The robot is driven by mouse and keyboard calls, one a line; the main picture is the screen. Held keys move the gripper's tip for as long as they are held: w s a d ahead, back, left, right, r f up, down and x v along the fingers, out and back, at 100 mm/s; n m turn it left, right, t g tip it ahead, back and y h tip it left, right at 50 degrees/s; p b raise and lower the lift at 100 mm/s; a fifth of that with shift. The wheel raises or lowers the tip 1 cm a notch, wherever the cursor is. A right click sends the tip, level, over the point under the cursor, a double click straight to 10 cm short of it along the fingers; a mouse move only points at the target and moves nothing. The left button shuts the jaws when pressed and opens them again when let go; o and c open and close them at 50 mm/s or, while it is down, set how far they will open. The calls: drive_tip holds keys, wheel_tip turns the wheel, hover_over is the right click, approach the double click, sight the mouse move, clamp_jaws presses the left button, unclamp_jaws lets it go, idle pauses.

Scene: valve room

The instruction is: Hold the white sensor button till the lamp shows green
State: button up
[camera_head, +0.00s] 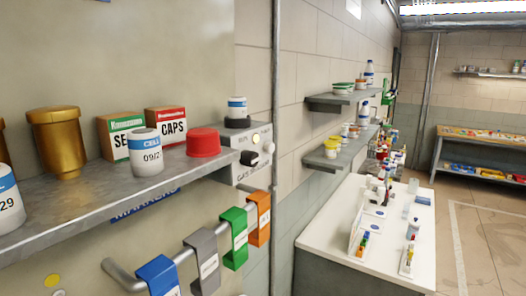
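A pale grey box (240,138) is fixed to the wall just past the right end of the metal shelf. Its right face carries a round white button (268,147), a black knob (249,158) and a small pale round spot (255,138). Lettering on the box is too small to read surely. I cannot tell which part is the lamp, and I see no green light on the box. The red lid and shelf end stand close to its left side. My gripper is not in view.
The metal shelf (120,190) holds a brass cup (58,140), two cartons, a white jar (146,153) and a red lid (203,142). Below, a rail carries blue, grey, green and orange tags (235,238). A white bench (400,255) stands right; floor beyond is open.

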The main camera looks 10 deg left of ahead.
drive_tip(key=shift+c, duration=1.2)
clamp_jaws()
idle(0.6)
